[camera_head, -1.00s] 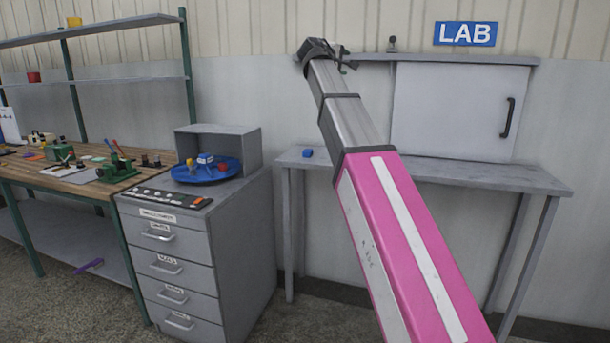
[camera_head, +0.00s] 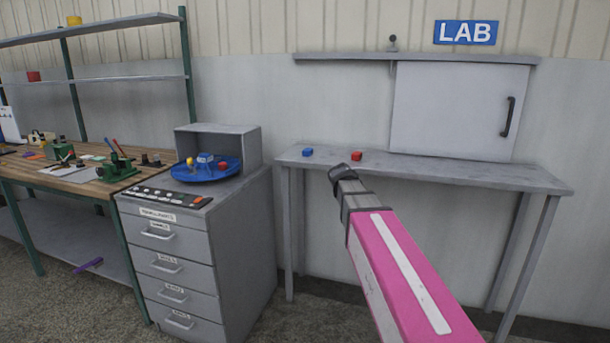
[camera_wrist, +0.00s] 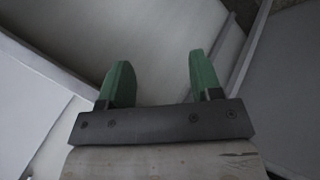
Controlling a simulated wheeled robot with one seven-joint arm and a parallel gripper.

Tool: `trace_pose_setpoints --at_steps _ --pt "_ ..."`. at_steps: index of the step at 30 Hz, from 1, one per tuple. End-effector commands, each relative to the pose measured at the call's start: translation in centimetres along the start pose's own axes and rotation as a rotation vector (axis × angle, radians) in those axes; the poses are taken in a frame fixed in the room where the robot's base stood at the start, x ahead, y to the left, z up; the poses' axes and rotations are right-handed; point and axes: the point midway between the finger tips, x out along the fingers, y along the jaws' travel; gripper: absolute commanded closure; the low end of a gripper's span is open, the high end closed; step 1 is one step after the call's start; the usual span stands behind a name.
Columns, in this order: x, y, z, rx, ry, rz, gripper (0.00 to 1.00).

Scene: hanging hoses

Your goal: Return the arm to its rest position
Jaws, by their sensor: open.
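My pink and grey arm (camera_head: 395,265) reaches up from the bottom right in the head view, its far end in front of the grey wall table. The gripper fingers are hidden in that view. In the wrist view my gripper (camera_wrist: 161,82) shows two green fingers set well apart, with nothing between them.
A drawer cabinet (camera_head: 240,240) with a blue round tray (camera_head: 230,173) stands left, beside a wooden workbench (camera_head: 60,178).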

Motion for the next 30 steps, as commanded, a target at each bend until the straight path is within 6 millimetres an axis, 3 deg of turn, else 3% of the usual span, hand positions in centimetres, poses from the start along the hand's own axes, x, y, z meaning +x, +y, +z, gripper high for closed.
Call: trace_pose_setpoints --at_steps 1,9,18,24,30 --pt "1.3 -1.7 2.3 0.025 -0.025 -0.039 0.41" --pt "6.5 -9.3 11.4 0.178 -0.148 -0.236 0.41" --pt "9.2 -17.1 21.1 0.361 -0.306 -0.43 0.41" --pt "9.6 -20.1 24.8 0.441 -0.376 -0.503 0.41" --pt "9.7 -20.8 25.5 0.463 -0.394 -0.522 0.41"
